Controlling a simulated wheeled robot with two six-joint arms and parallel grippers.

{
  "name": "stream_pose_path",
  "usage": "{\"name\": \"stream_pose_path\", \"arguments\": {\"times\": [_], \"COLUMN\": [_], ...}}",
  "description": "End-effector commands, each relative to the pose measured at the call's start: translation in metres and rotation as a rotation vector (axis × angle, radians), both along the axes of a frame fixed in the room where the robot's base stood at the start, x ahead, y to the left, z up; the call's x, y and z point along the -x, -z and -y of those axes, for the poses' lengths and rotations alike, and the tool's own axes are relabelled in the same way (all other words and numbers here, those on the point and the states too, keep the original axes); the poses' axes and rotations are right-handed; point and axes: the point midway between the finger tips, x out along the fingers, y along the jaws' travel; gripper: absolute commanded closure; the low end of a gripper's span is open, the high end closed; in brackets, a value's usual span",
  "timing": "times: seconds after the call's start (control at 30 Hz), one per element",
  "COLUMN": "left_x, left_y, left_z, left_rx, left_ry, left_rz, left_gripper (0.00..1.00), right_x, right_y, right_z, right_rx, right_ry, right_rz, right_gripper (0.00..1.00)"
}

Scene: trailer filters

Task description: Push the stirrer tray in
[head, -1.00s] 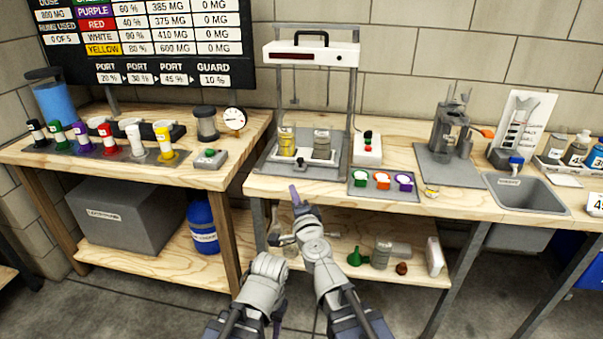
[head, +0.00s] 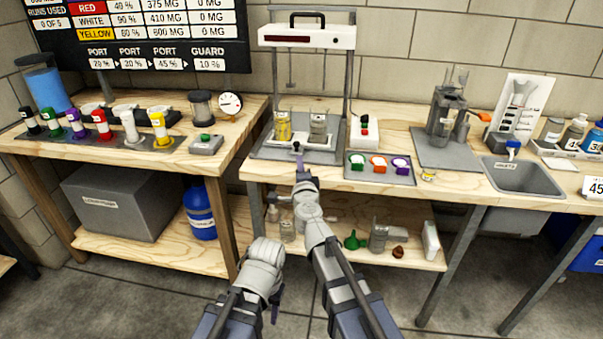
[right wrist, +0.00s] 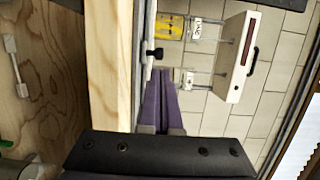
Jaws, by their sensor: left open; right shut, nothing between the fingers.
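The stirrer tray (head: 318,152) is a pale low slide at the foot of the stirrer stand, carrying a yellow jar (head: 282,127) and a grey jar (head: 318,130). Its dark front knob (head: 297,147) faces me; the tray (right wrist: 147,40) and knob (right wrist: 155,53) also show in the right wrist view. My right gripper (head: 299,160) is shut and empty at the tray's front, its purple fingertips (right wrist: 161,72) close beside the knob. I cannot tell whether they touch. My left gripper (head: 275,308) is open and empty, low in front of the bench, its fingers partly hidden.
The stirrer head (head: 306,36) stands above the jars with thin rods hanging down. A control box with buttons (head: 364,132) and a plate of coloured caps (head: 380,167) are to the right. The bench's front edge (head: 400,193) lies under my right gripper. A sink (head: 522,177) is further right.

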Motion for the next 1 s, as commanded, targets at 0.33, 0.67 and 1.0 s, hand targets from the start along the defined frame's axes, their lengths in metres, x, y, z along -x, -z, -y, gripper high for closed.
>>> {"name": "stream_pose_path", "arguments": {"times": [0.33,0.67,1.0], "left_x": [0.0,0.0,0.0], "left_y": [0.0,0.0,0.0], "left_z": [0.0,0.0,0.0], "left_rx": [0.0,0.0,0.0], "left_ry": [0.0,0.0,0.0], "left_rz": [0.0,0.0,0.0], "left_gripper": [0.5,0.5,0.5], "right_x": [-0.067,-0.072,-0.103], "right_y": [0.0,0.0,0.0], "right_z": [-0.002,-0.002,0.004], "right_rx": [0.0,0.0,0.0], "right_ry": [0.0,0.0,0.002], "right_rz": [0.0,0.0,0.0], "right_gripper": [1.0,1.0,1.0]}}
